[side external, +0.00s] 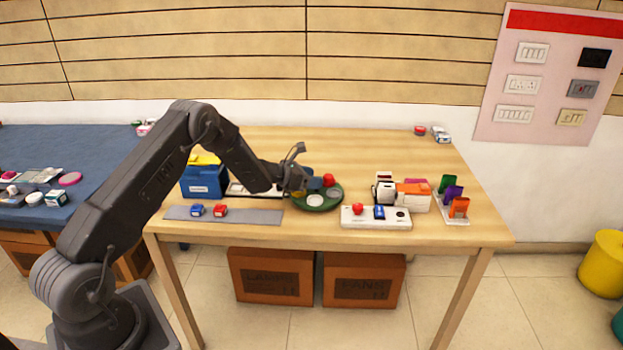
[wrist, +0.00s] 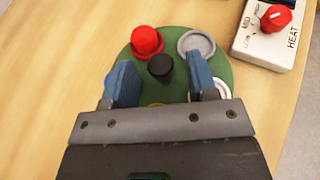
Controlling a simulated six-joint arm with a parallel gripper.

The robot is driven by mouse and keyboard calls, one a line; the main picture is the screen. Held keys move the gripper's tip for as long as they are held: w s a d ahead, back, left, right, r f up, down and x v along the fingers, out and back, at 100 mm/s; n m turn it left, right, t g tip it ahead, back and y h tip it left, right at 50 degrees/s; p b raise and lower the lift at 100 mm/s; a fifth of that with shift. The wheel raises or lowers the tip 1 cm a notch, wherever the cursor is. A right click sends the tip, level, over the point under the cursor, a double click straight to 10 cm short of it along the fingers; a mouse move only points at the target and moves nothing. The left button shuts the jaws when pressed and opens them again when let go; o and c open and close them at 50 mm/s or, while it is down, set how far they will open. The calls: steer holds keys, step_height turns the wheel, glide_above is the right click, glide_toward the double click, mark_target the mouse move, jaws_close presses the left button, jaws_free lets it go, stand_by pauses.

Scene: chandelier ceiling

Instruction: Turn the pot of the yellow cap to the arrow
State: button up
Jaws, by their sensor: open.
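A round green turntable (wrist: 122,72) carries several small round pots around a black centre knob (wrist: 160,67); it also shows in the side view (side external: 318,206). A red-capped pot (wrist: 146,42) is at the upper left of the turntable, a grey round pot (wrist: 197,44) at upper right. A white-rimmed pot (wrist: 223,88) is partly behind my right finger. A thin yellowish edge (wrist: 155,105) shows just above my gripper's body; most of it is hidden. I cannot make out an arrow. My gripper (wrist: 160,76) is open over the turntable, its blue fingers either side of the black knob, holding nothing.
A white control box (wrist: 262,48) marked HEAT, with a red knob, stands close right of the turntable. In the side view, a blue box (side external: 203,182) and grey strip (side external: 225,215) with two small blocks lie left. Coloured cards (side external: 452,195) stand right. The table's back is mostly clear.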

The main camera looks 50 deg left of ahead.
steer(key=shift+c, duration=0.5)
jaws_close()
